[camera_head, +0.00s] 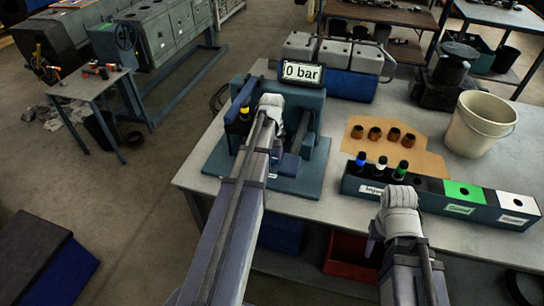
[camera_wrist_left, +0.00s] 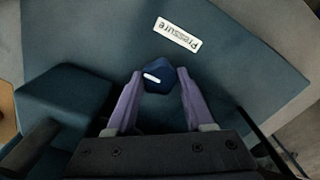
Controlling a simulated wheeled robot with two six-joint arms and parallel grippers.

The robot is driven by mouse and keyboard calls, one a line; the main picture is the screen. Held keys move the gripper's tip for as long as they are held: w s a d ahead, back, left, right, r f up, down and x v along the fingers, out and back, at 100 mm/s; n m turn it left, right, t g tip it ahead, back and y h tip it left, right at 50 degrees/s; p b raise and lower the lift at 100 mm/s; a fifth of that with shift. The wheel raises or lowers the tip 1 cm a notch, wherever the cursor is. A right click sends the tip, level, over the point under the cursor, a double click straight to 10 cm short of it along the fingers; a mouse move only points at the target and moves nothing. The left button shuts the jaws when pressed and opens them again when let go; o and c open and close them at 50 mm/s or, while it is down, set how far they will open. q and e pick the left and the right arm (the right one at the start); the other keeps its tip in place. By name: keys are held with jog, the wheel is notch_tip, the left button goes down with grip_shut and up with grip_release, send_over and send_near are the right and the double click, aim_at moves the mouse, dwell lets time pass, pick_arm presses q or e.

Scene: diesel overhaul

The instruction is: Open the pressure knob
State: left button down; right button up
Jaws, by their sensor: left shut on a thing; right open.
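The pressure knob (camera_wrist_left: 158,83) is dark blue with a short white pointer mark, seen in the left wrist view. It sits on a blue-grey panel just below a white label (camera_wrist_left: 178,34) reading "Pressure". My left gripper (camera_wrist_left: 160,72) is shut on the knob, one purple finger on each side. In the head view, my left arm reaches over the test stand (camera_head: 318,140), and the arm hides the knob and fingers. A display (camera_head: 302,72) on the stand reads 0 bar. My right arm's wrist is above the table's front edge at the right; its fingertips are hidden.
A dark box (camera_head: 445,210) with labelled compartments and several injectors stands right of the test stand. Behind it are brown cups on a cardboard sheet (camera_head: 425,160) and a white bucket (camera_head: 480,125). One injector with a yellow band (camera_head: 244,112) stands in the stand's left side.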

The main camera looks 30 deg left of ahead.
aim_at(272, 158)
dwell(0.5)
pick_arm(q)
jog(key=shift+c, duration=1.5)
grip_release()
notch_tip(272, 158, up, 8)
jog(key=p, duration=0.7)
jog(key=shift+f+p, duration=0.1)
jog(key=shift+p, duration=0.3)
